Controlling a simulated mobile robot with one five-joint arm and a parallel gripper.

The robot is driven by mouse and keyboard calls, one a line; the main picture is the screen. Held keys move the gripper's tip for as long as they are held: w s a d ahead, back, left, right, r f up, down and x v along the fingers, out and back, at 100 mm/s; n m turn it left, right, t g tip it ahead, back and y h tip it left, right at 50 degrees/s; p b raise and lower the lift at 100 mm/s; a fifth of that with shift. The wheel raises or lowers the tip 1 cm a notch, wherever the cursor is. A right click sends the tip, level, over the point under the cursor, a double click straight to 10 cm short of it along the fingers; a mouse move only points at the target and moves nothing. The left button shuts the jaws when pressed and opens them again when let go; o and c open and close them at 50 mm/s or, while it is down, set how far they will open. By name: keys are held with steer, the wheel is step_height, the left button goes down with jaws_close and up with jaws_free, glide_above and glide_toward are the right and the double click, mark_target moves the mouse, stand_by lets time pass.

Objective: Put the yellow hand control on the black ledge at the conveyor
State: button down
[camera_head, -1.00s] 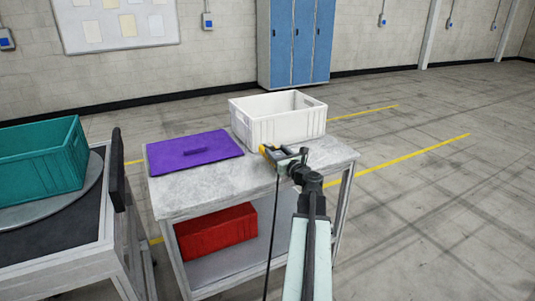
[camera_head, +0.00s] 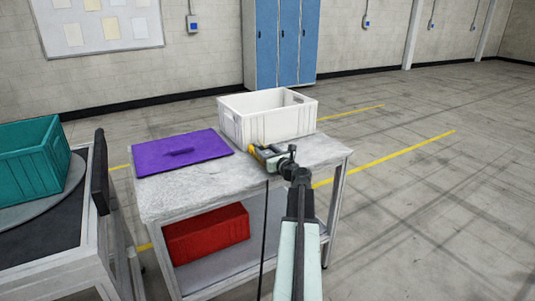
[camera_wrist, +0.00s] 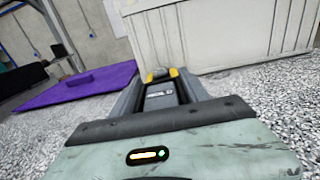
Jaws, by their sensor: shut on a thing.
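The yellow hand control (camera_head: 257,156) is in my gripper (camera_head: 272,157), over the right part of the grey-topped table, in front of the white crate. A thin dark cable hangs down from it past the table's front edge. In the wrist view my gripper (camera_wrist: 161,92) is shut on the hand control; its yellow end (camera_wrist: 155,75) shows between and beyond the fingers, and the rest is partly hidden. A black upright panel (camera_head: 100,172) stands at the right edge of the unit at left. I cannot tell whether this is the black ledge.
The table (camera_head: 190,197) carries a purple lid (camera_head: 205,150) at left and the white crate (camera_head: 245,125) at back. A red crate (camera_head: 207,234) sits on its lower shelf. A teal crate (camera_head: 30,160) stands on the left unit's round plate. The floor at right is clear.

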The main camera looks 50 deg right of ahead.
steer(key=shift+f, duration=0.2)
steer(key=c, duration=0.6)
jaws_free()
steer(key=shift+a+r, duration=0.1)
steer(key=shift+r, duration=0.05)
steer(key=shift+r, duration=0.15)
steer(key=v, duration=1.2)
